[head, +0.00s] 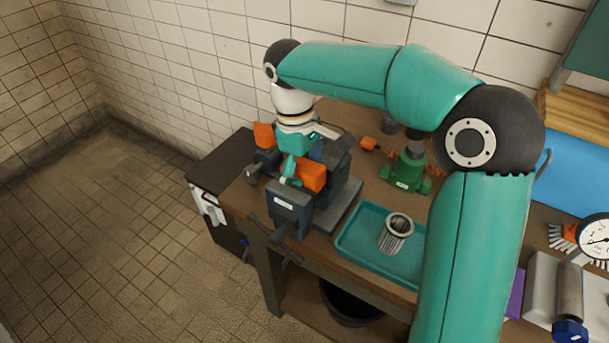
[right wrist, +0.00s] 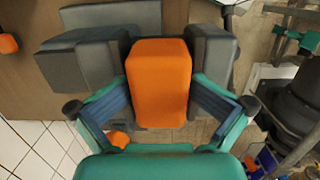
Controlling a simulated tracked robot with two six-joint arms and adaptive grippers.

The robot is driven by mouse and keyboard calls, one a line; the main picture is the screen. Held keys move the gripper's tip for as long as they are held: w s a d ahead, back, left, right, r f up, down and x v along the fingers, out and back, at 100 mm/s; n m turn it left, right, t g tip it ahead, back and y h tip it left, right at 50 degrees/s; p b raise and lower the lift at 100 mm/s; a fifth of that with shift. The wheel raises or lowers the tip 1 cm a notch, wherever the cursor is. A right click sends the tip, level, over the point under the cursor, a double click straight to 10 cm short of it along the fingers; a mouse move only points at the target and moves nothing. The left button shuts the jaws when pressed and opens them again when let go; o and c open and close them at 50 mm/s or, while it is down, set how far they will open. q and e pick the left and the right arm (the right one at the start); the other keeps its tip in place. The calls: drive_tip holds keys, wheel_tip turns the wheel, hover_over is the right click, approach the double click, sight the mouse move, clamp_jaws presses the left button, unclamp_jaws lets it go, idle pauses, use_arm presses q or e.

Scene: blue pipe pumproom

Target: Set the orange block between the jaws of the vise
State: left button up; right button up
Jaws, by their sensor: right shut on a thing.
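The orange block (head: 311,175) is between the two jaws of the dark grey vise (head: 290,207) on the bench. My right gripper (head: 301,165) reaches down over the vise and is shut on the block. In the right wrist view the block (right wrist: 160,82) lies between the gripper's two fingers (right wrist: 161,108). Grey jaws of the vise (right wrist: 212,60) stand on both sides of its far part. I cannot tell whether the jaws touch it, and its underside is hidden. My left gripper is not in view.
A teal tray (head: 352,246) with a metal strainer-like cylinder (head: 396,233) is right of the vise. A green pump-like part (head: 408,168) stands behind the tray. Another orange thing (head: 264,135) shows left of the gripper. A gauge (head: 597,236) is at far right. The floor at left is clear.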

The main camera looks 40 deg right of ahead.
drive_tip(key=shift+a+f, duration=0.15)
drive_tip(key=shift+f, duration=0.65)
drive_tip(key=o, duration=1.4)
drive_tip(key=shift+o, duration=0.2)
drive_tip(key=shift+w+r, duration=0.15)
drive_tip(key=shift+r, duration=0.25)
drive_tip(key=r, duration=0.4)
drive_tip(key=w+r, duration=0.1)
drive_tip(key=r, duration=0.6)
drive_tip(key=shift+w+a+r, duration=0.2)
drive_tip(key=shift+r, duration=0.1)
drive_tip(key=shift+s+r, duration=0.1)
drive_tip(key=shift+r, duration=0.35)
